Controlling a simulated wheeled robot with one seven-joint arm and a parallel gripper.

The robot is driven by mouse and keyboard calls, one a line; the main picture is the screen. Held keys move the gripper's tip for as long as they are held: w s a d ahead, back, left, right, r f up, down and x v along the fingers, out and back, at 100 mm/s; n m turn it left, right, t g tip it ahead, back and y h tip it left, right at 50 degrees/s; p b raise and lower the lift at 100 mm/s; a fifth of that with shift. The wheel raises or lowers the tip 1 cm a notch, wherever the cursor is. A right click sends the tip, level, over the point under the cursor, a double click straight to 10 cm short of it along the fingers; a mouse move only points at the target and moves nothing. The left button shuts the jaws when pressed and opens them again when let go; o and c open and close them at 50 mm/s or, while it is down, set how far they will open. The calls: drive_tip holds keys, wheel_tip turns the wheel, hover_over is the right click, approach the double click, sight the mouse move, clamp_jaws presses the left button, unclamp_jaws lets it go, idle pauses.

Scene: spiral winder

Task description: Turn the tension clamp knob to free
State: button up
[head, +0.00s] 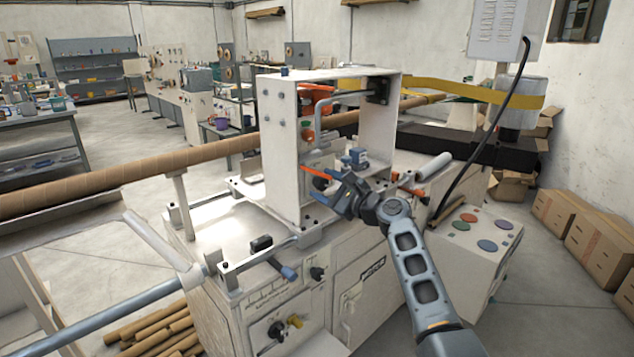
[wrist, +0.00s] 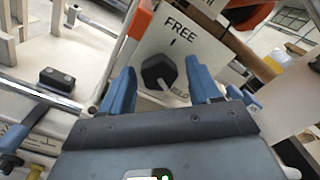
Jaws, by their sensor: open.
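The tension clamp knob (wrist: 158,71) is black and faceted, on a pale plate (wrist: 192,45) in the wrist view. "FREE" with a tick mark is printed above it, and "HELD", partly covered, is at its lower right. A short light bar at the knob's lower edge points toward "HELD". My gripper (wrist: 161,66) is open, its blue fingers either side of the knob in the picture; I cannot tell if they touch it. In the head view my gripper (head: 331,187) reaches into the machine's upright frame (head: 281,140); the knob cannot be made out there.
An orange bar (head: 316,173) lies close to my fingers; orange also shows in the wrist view (wrist: 140,21). A long brown tube (head: 205,152) runs through the frame. A blue-tipped lever (head: 286,271) sits at the front left. A button box (head: 466,228) stands at right.

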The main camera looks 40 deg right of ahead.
sight(325, 185)
drive_tip(key=shift+w, duration=1.7)
drive_tip(key=c, duration=1)
